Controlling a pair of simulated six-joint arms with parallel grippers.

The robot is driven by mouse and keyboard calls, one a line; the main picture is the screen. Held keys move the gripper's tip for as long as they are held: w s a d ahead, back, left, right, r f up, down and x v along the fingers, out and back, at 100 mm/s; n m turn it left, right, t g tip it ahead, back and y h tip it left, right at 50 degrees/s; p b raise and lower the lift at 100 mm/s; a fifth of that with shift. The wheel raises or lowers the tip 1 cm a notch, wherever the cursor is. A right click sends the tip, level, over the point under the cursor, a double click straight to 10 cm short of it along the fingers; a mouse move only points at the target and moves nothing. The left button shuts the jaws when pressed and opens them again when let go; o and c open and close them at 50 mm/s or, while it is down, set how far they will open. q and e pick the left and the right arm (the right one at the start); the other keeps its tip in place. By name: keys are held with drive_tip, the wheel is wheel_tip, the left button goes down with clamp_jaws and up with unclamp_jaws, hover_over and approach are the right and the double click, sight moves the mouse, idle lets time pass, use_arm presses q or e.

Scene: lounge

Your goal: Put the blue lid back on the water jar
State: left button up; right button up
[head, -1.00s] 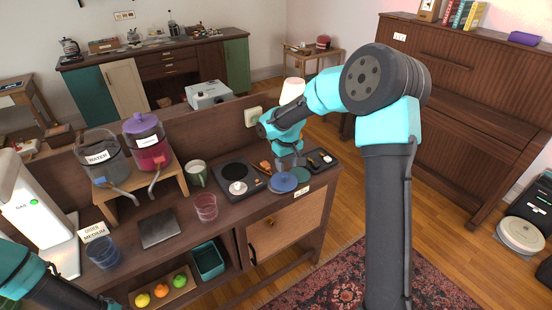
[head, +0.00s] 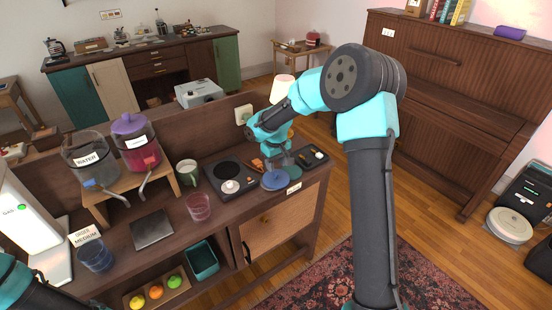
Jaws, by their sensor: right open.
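The water jar (head: 88,163), clear with a "WATER" label, stands open-topped on a wooden stand at the left of the counter. The blue lid (head: 274,181) lies flat near the counter's right front, beside a dark green disc (head: 292,172). My right gripper (head: 277,163) is open and points down just behind and above the blue lid. Its fingers are small and partly hidden, and I see nothing held in them. My left arm shows only at the lower left edge, and its gripper is out of view.
A jar with a purple lid (head: 130,124) stands beside the water jar. A green mug (head: 187,172), a pink glass (head: 199,207), a hot plate (head: 226,172) with a small white item, a dark square plate (head: 152,229) and a blue glass (head: 96,256) occupy the counter.

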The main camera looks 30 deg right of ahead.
sight(276, 173)
drive_tip(key=shift+f, duration=2.85)
drive_tip(key=shift+s+a+f, duration=0.1)
drive_tip(key=shift+f, duration=0.05)
clamp_jaws()
drive_tip(key=shift+r, duration=2.7)
drive_tip(key=shift+r, duration=0.1)
